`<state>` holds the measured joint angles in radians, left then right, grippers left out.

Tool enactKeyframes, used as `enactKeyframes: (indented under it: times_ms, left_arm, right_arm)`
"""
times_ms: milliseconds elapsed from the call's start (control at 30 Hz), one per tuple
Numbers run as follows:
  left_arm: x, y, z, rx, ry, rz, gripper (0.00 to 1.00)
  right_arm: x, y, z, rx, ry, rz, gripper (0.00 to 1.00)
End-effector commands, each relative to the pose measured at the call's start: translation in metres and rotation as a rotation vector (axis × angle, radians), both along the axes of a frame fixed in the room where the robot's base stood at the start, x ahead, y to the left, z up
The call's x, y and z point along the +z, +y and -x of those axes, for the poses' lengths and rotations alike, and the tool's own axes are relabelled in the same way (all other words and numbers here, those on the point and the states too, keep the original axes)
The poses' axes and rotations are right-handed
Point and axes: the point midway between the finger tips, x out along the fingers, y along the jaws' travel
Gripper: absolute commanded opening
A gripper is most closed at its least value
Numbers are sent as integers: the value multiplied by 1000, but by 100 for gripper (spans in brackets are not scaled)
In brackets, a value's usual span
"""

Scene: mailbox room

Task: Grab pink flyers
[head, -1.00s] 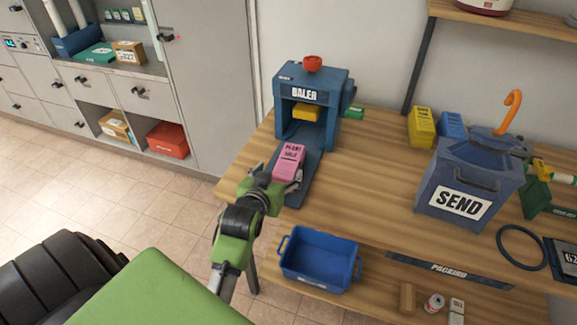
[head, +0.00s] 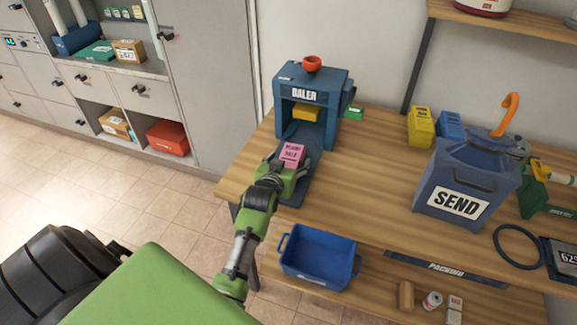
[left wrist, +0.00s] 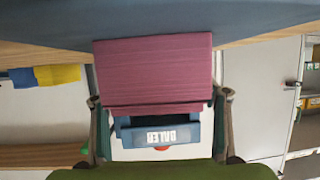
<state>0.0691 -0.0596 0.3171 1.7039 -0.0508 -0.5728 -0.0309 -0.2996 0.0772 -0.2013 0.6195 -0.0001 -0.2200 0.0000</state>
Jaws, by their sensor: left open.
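I cannot tell whether the fingers touch the stack. My right gripper is not in view.
A blue bin (head: 319,256) sits on the lower shelf. The tabletop between baler and SEND box is clear.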

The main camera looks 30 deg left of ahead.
Motion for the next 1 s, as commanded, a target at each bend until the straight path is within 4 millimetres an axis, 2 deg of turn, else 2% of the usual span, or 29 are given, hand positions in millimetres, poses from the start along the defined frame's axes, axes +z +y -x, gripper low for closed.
enactKeyframes:
  times_ms: [133, 333, 767, 867, 933, 1000]
  left_arm:
    - [0, 0, 0, 0, 0, 0, 65]
    - [0, 0, 0, 0, 0, 0, 15]
    - [9, 0, -1, 0, -7, -1, 15]
    - [19, 0, -1, 0, -9, -2, 15]
    - [33, 0, -1, 1, -13, -3, 15]
    - [45, -1, 9, 1, -8, -3, 15]
  right_arm:
    - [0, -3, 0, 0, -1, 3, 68]
    - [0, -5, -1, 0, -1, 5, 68]
    - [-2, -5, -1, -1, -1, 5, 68]
    - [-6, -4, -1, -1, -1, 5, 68]
    - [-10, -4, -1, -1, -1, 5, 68]
    - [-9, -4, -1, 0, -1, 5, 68]
